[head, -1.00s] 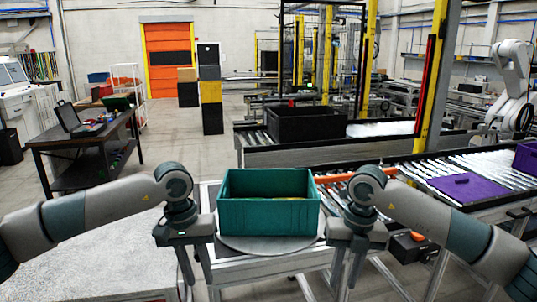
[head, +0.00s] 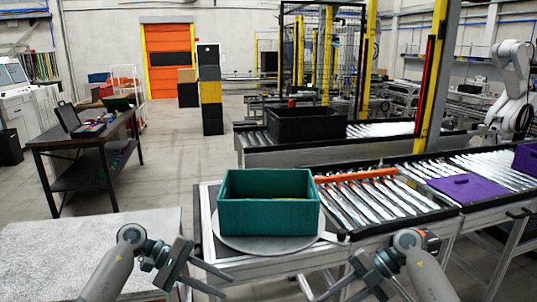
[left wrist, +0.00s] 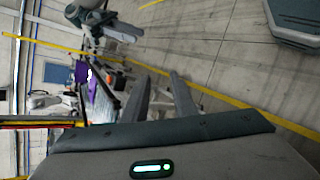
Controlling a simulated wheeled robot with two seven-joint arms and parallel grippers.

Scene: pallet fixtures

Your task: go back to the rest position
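My left gripper (head: 228,287) is low in front of the grey table, its two fingers apart and pointing right. In the left wrist view its fingers (left wrist: 160,85) stand apart with nothing between them. My right gripper (head: 338,290) is low at the bottom edge, right of the middle, its fingers apart and angled down to the left. Nothing shows between them. Both grippers are clear of the teal crate (head: 268,218), which sits upright on a round grey plate (head: 250,243) behind them. Only a little of the crate's inside shows, with something yellowish in it.
A light grey table (head: 90,245) is beside my left arm. A roller conveyor (head: 365,200) with an orange bar (head: 355,175) runs right of the crate, with a purple lid (head: 467,188) further along. A black crate (head: 305,125) sits on the conveyor behind.

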